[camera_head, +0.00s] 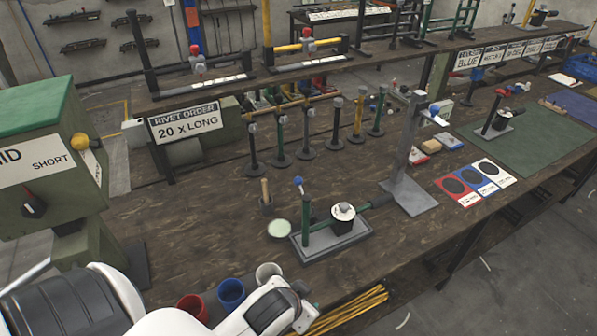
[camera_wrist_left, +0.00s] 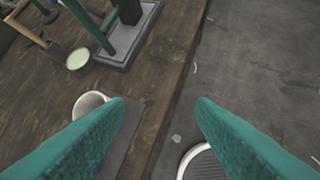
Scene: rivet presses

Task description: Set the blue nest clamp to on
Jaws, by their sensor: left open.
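A fixture with a grey base (camera_head: 330,243), a green upright with a blue knob (camera_head: 299,181) and a black nest with a silver top (camera_head: 343,214) stands near the bench's front edge. A dark green bar extends right from the nest. I cannot tell for sure that this is the blue nest clamp, nor its on or off setting. In the left wrist view the base (camera_wrist_left: 125,50) and green upright show at the top, cut off. My left gripper (camera_wrist_left: 160,100) is open, with two teal fingers and nothing between them, apart from the fixture. My right gripper is not in view.
Red (camera_head: 192,306), blue (camera_head: 231,292) and white (camera_head: 268,273) cups stand beside my left arm, near yellow rods (camera_head: 345,312). A pale green dish (camera_head: 279,228) sits left of the fixture. A tall grey stand (camera_head: 408,185) rises behind right. Bare bench lies further left.

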